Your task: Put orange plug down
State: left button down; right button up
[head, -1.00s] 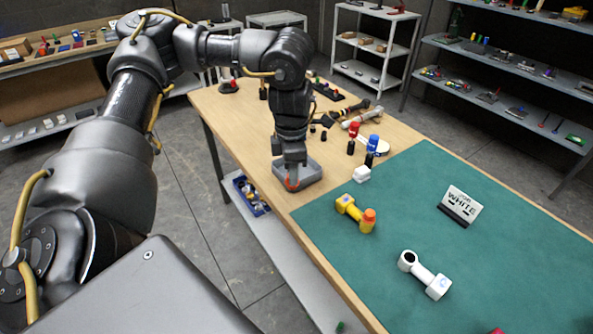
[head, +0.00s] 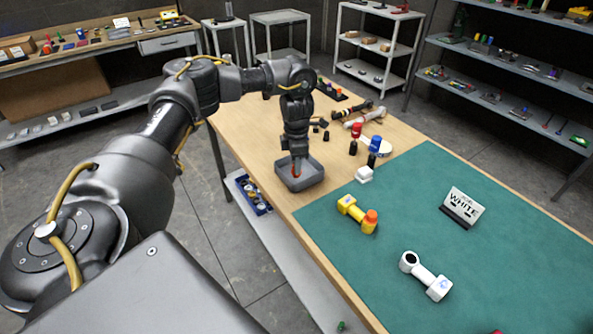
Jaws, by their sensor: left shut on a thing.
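My left gripper (head: 297,163) points down over a small grey tray (head: 305,184) on the wooden part of the table. It is shut on the orange plug (head: 296,172), of which only a small orange-red part shows between the fingers. The plug is at or just above the inside of the tray; I cannot tell if it touches the bottom. My right gripper is not in view.

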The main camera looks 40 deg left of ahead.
pick_arm(q)
jog(key=shift+w+a+f, duration=0.15)
jog(key=shift+w+f, duration=0.05)
jog(key=shift+f, duration=1.75)
jog(key=shift+f, duration=0.1)
jog(key=c, duration=1.5)
grip_release()
